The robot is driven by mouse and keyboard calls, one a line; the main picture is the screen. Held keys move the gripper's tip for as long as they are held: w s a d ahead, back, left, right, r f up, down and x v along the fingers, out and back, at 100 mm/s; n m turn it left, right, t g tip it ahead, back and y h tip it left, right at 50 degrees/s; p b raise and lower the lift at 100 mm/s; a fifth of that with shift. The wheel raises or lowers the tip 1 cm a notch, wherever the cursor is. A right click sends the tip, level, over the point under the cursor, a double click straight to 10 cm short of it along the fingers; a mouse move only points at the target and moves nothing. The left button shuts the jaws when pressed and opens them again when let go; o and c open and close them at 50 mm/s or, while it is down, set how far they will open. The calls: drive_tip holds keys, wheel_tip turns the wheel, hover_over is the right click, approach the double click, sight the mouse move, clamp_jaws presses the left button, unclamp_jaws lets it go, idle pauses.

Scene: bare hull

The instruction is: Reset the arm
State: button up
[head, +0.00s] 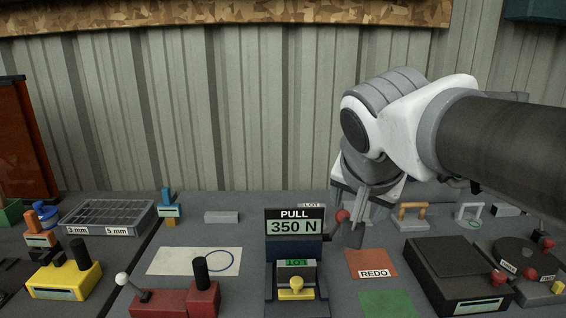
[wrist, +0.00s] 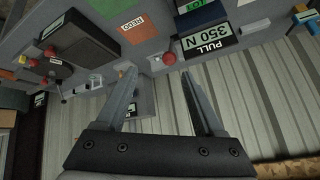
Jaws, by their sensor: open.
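My gripper (head: 350,213) hangs at the end of my arm, which reaches in from the right of the head view. Its fingers point down over the back of the bench, just right of the display box (head: 294,222) reading "PULL 350 N". In the wrist view my gripper (wrist: 165,85) is open, its two fingers apart with nothing between them. A red ball knob (head: 342,215) shows by the fingers in the head view. In the wrist view the red knob (wrist: 169,59) lies beyond the fingertips. I cannot tell how far apart they are.
A divided tray (head: 112,206), a yellow device (head: 66,279) and a red lever box (head: 176,302) stand at left. A "REDO" mat (head: 371,264), a green mat (head: 388,304) and a black box (head: 456,270) lie at right. A corrugated wall (head: 220,110) rises behind the bench.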

drive_tip(key=s+d+f+n+g+y+p, duration=0.1)
drive_tip(key=s+n+p, duration=0.5)
drive_tip(key=s, duration=0.6)
drive_tip(key=shift+s+d+f+g+y+p, duration=0.2)
drive_tip(key=shift+s+f+g+y+p, duration=0.25)
drive_tip(key=shift+p, duration=0.5)
